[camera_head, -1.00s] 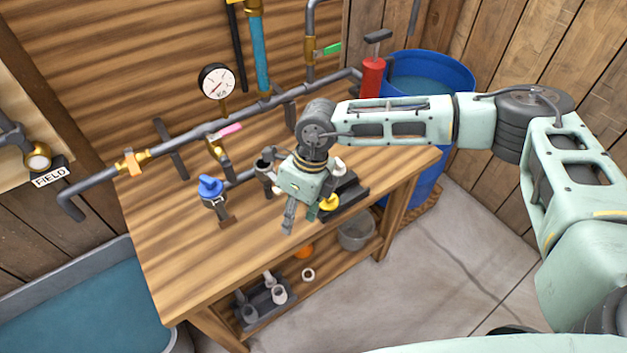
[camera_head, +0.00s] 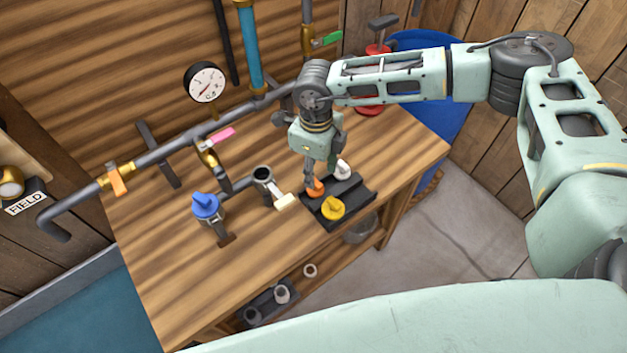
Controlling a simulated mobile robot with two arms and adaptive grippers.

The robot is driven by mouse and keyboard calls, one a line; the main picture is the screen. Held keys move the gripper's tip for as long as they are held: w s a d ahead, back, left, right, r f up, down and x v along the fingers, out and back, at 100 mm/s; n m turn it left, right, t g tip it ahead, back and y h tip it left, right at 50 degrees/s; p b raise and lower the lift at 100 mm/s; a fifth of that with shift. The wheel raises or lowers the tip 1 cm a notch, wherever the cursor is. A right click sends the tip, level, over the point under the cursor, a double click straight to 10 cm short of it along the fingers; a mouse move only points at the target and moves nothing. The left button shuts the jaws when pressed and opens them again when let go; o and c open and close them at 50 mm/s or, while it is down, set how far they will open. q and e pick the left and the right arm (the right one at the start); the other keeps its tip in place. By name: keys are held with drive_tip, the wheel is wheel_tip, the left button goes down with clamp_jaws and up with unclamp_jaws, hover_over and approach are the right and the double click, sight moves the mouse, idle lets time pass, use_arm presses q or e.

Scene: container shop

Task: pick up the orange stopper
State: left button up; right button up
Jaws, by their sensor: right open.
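The orange stopper (camera_head: 316,188) sits at the left side of a dark tray (camera_head: 352,190) on the workbench. A yellow stopper (camera_head: 333,208) is in front of it and a white stopper (camera_head: 342,168) behind it to the right. My right gripper (camera_head: 310,178) points down directly over the orange stopper, with its fingers open. A fingertip overlaps the stopper's top in the picture, and I cannot tell whether they touch. Part of the stopper is hidden by the finger. My left gripper is not in view.
Left of the tray stand an open grey pipe end with a cream-tipped lever (camera_head: 285,201) and a blue-handled valve (camera_head: 206,207). A pipe with a gauge (camera_head: 205,82) runs behind. The front left bench top (camera_head: 190,280) is clear.

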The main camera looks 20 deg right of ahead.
sight(314, 192)
drive_tip(key=shift+s+a+f+p, duration=0.15)
drive_tip(key=shift+s+f+p, duration=0.25)
drive_tip(key=shift+f+p, duration=0.25)
wheel_tip(314, 192, down, 3)
drive_tip(key=shift+a+p, duration=0.15)
drive_tip(key=shift+p, duration=0.4)
drive_tip(key=shift+w+f, duration=0.15)
drive_tip(key=shift+f, duration=0.7)
drive_tip(key=shift+c, duration=0.2)
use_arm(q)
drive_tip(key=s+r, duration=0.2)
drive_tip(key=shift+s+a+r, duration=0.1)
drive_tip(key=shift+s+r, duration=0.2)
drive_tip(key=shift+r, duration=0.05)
use_arm(e)
clamp_jaws()
